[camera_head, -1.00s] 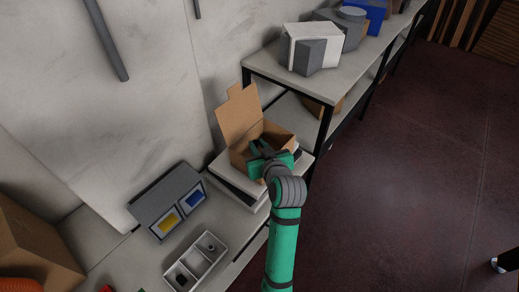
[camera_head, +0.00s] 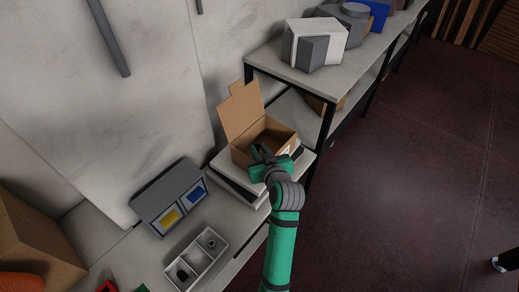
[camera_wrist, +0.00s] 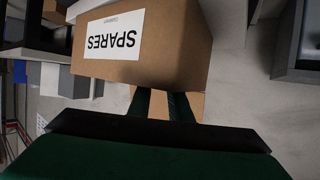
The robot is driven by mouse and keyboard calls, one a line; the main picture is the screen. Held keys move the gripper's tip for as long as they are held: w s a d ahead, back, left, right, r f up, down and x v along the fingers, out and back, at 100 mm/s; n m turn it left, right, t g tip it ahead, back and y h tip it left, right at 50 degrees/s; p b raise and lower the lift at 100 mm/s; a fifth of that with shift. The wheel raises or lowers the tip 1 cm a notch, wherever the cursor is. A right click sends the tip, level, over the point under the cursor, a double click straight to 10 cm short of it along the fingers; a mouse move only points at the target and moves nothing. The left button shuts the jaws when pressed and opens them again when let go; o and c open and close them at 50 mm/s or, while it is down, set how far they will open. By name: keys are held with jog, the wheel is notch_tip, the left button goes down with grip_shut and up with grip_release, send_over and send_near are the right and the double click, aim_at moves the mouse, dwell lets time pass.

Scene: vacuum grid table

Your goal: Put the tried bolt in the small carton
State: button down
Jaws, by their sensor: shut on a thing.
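The small carton (camera_head: 242,158) stands with its lid flap up on a pale stack at the end of the low bench. In the wrist view the carton (camera_wrist: 160,50) appears upside down, with a white SPARES label (camera_wrist: 115,36) on its wall. My gripper (camera_head: 261,153) is at the carton's open top. In the wrist view the green fingers of my gripper (camera_wrist: 161,105) pass behind the labelled wall, so their tips are hidden. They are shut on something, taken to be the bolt. The bolt itself cannot be made out.
A light tray (camera_head: 221,256) with compartments holds small dark parts. Beside it is a grey unit (camera_head: 165,193) with yellow and blue panels. A higher shelf (camera_head: 270,68) with boxes stands behind the carton. A larger brown box (camera_head: 40,245) is at the left.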

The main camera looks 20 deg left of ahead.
jog(key=shift+f, duration=0.3)
jog(key=c, duration=1.9)
grip_release()
jog(key=shift+f, duration=0.1)
jog(key=shift+r, duration=0.6)
jog(key=v, duration=1.2)
jog(key=s+d+f+m+t+h, duration=0.3)
jog(key=s+d+f+m+h, duration=0.35)
jog(key=s+f, duration=0.7)
jog(key=s+d+r, duration=0.1)
jog(key=s+d, duration=0.2)
jog(key=s, duration=0.7)
jog(key=s+d+r+t+h, duration=0.1)
jog(key=s+d+r, duration=0.1)
jog(key=s, duration=0.8)
jog(key=shift+d+m, duration=0.35)
jog(key=shift+d, duration=0.25)
